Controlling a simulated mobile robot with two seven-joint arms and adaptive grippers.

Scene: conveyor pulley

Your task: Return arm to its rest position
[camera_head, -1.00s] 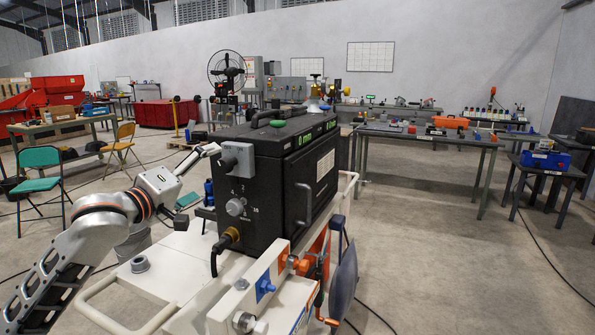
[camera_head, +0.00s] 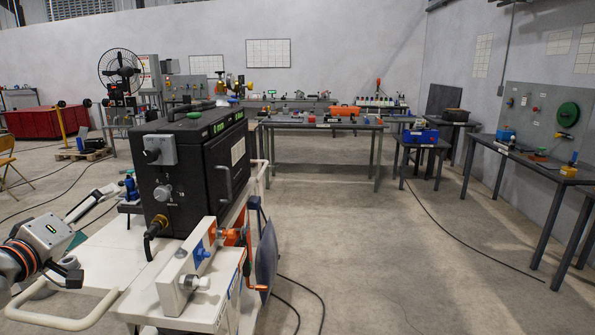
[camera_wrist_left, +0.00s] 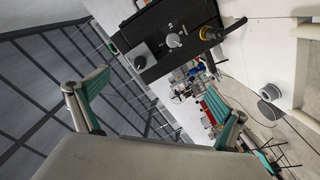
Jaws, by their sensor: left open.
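My left gripper (camera_head: 92,224) is at the left of the head view, beside the black box with a dial (camera_head: 172,186) on the white cart. Its two fingers are spread and nothing is seen between them. In the left wrist view the gripper (camera_wrist_left: 158,88) shows two green-padded fingers wide apart, with the black box and its knobs beyond them. The forearm is cut off by the left edge of the head view. My right gripper is not in view.
The white cart (camera_head: 98,247) has a rail handle (camera_head: 65,322) near my left arm. A blue valve and an orange fitting sit at its front. Workbenches (camera_head: 320,124) stand behind and at right. The floor (camera_head: 400,235) right of the cart is open, with cables on it.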

